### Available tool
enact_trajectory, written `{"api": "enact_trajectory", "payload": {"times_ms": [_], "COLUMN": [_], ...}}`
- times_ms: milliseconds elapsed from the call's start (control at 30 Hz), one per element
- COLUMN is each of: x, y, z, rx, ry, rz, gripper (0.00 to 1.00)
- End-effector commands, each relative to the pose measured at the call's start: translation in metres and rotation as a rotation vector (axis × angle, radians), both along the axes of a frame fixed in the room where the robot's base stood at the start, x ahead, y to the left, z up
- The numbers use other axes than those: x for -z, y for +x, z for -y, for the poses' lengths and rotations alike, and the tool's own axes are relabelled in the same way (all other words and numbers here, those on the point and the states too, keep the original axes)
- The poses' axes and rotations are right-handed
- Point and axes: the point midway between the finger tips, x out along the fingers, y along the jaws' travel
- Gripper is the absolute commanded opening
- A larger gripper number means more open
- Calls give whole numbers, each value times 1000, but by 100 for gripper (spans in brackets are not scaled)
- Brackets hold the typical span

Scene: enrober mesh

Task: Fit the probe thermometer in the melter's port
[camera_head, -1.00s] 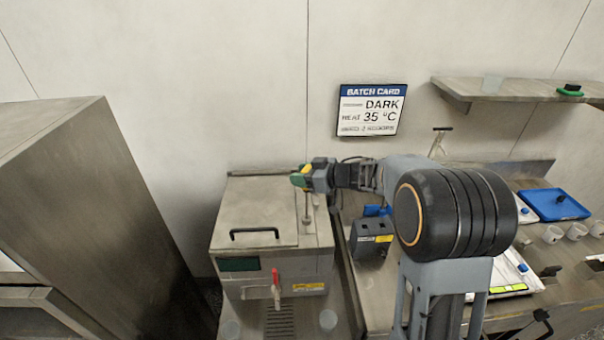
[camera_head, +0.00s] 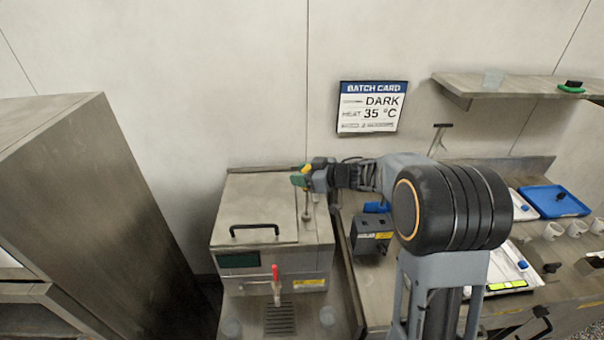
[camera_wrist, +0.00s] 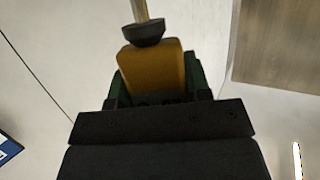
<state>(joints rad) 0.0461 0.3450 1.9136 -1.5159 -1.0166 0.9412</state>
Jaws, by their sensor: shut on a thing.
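The melter (camera_head: 262,208) is a steel box with a lid, a black handle and a red-handled tap on its front. My gripper (camera_head: 299,179), with green fingers, is above the right part of its top. It is shut on the probe thermometer, whose yellow head (camera_wrist: 152,72) shows between the fingers in the wrist view with a dark collar and a metal stem beyond. In the head view the stem (camera_head: 307,202) points down, roughly upright, to the round port (camera_head: 307,217) on the melter's top. I cannot tell whether its tip is inside the port or just above it.
The bench on the right holds a blue tray (camera_head: 553,202), white cups and a clipboard. A batch card (camera_head: 371,108) reading DARK, 35 °C hangs on the wall. A tall steel cabinet (camera_head: 95,200) stands left.

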Motion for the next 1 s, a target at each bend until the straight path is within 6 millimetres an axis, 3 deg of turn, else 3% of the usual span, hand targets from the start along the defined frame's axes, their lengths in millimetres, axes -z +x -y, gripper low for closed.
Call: {"api": "enact_trajectory", "payload": {"times_ms": [1000], "x": [26], "y": [0], "z": [0], "rx": [0], "ry": [1], "rz": [0], "gripper": [20]}}
